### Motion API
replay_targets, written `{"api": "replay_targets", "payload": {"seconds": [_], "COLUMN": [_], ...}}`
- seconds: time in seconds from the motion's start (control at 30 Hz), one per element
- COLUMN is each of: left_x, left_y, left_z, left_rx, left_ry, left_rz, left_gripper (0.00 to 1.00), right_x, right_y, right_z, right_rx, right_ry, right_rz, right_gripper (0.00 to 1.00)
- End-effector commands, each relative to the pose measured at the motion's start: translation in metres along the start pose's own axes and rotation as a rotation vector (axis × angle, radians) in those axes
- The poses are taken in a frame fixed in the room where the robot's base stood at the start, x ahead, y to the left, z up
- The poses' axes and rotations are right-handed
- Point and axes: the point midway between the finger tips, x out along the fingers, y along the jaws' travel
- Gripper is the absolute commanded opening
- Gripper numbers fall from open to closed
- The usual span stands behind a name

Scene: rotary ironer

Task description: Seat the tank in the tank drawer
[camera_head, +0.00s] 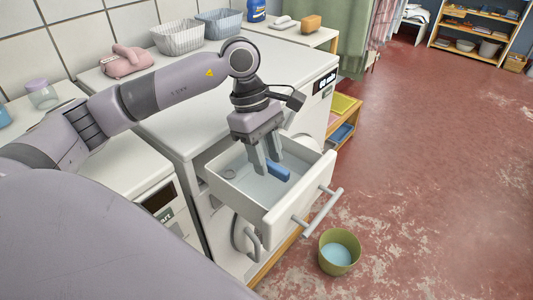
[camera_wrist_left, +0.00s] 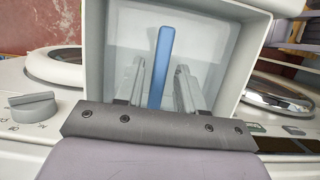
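The white tank drawer (camera_head: 293,204) is pulled out from the front of a white machine. A pale grey surface with a small round ring and a blue bar lies low inside it and looks like the top of the tank (camera_head: 240,180). The blue bar (camera_head: 278,172) also shows in the left wrist view (camera_wrist_left: 164,50). My left gripper (camera_head: 267,166) points down into the drawer. Its two fingers are apart, one on each side of the bar, with gaps between in the wrist view. How far the tank is seated cannot be told. My right gripper is out of view.
The drawer's front has a grey bar handle (camera_head: 322,212). An olive bucket (camera_head: 340,252) with pale blue contents stands on the red floor below. A pink iron-like object (camera_head: 126,62) and two baskets (camera_head: 178,38) sit on the worktop. The floor at right is open.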

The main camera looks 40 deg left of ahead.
Motion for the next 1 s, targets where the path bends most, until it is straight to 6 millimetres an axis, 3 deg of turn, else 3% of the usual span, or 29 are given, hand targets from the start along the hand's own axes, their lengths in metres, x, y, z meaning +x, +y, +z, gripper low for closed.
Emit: {"api": "replay_targets", "payload": {"seconds": [0.43, 0.8, 1.0], "left_x": [-0.009, -0.086, -0.115], "left_y": [0.001, 0.001, 0.001], "left_z": [0.001, 0.002, 0.001], "left_rx": [0.0, 0.001, 0.0], "left_ry": [0.0, -0.002, -0.001], "left_rz": [0.002, 0.005, 0.002], "left_gripper": [0.42, 0.42, 0.42], "right_x": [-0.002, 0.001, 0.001], "right_y": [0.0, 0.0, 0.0], "right_z": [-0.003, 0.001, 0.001], "right_rx": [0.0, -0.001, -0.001], "right_ry": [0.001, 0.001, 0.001], "right_rz": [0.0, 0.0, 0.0], "right_gripper": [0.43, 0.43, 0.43]}}
